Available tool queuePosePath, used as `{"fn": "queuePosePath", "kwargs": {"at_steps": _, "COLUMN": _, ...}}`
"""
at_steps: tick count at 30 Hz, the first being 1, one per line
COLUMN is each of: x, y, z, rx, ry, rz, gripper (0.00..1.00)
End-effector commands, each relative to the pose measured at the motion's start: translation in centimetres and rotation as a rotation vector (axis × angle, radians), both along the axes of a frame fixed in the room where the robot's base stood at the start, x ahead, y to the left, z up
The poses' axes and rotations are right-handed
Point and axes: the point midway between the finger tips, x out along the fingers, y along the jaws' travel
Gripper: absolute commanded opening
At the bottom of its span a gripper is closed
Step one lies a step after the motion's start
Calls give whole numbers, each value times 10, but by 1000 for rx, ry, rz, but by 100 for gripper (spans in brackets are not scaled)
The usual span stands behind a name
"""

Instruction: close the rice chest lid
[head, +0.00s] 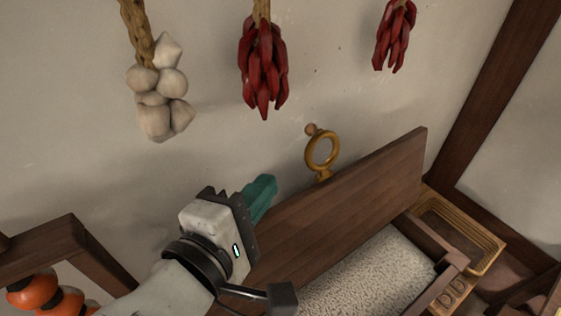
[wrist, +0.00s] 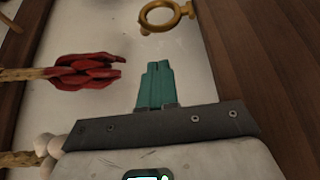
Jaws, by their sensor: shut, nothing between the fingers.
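The rice chest's lid (head: 345,190) is a brown wooden panel, raised and leaning back toward the wall. The chest's opening shows pale rice (head: 375,272) inside. In the wrist view the lid (wrist: 255,60) fills the right side as dark wood. My gripper (head: 263,188) has teal fingers, shut and empty. It is by the lid's upper left edge, near the wall; I cannot tell whether it touches the lid. In the wrist view the gripper's fingers (wrist: 156,72) point toward the wall, with the lid to their right.
A brass ring (head: 322,152) hangs from a wall peg behind the lid. Garlic (head: 158,95) and red chilli bunches (head: 263,65) hang above. A wooden tray (head: 455,230) lies right of the chest. A wooden rack (head: 65,245) with orange fruit (head: 32,292) stands at lower left.

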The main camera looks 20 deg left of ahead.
Motion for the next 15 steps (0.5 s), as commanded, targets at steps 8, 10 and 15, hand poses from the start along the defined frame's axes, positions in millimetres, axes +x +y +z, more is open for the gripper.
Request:
{"fn": "queuePosePath", "kwargs": {"at_steps": 8, "x": 45, "y": -9, "z": -4, "rx": -3, "ry": 1, "rz": -6, "gripper": 0}}
{"fn": "queuePosePath", "kwargs": {"at_steps": 10, "x": 57, "y": -10, "z": -6, "rx": -3, "ry": 1, "rz": -5, "gripper": 0}}
{"fn": "queuePosePath", "kwargs": {"at_steps": 15, "x": 79, "y": -13, "z": -10, "rx": -1, "ry": 1, "rz": -4, "gripper": 0}}
